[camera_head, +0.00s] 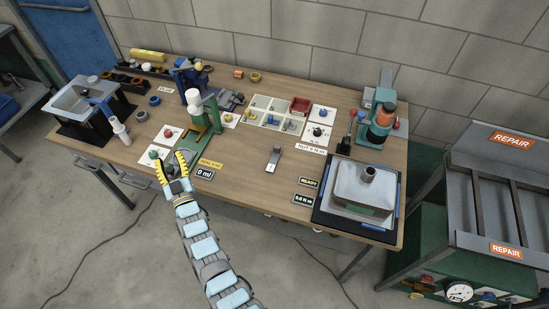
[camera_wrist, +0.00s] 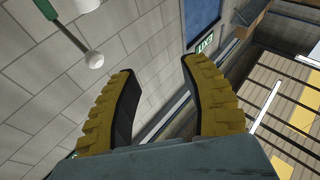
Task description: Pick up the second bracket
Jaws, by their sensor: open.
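A small grey metal piece (camera_head: 273,158), which looks like a bracket, lies alone on the middle of the wooden bench in the head view. I cannot tell whether it is the second bracket, and no other bracket can be made out clearly. My gripper (camera_head: 170,160) is over the front left of the bench, well to the left of the grey piece. Its yellow ribbed fingers are spread apart. In the wrist view my gripper (camera_wrist: 157,68) shows the gap between its fingers empty, with the block wall behind. No bracket shows in the wrist view.
A green stand (camera_head: 212,118) with a white top stands behind my gripper. A white compartment tray (camera_head: 268,113) is at the bench's middle. A grey box-shaped unit (camera_head: 364,187) sits on the right, with an orange and teal machine (camera_head: 381,119) behind it. Bare wood surrounds the grey piece.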

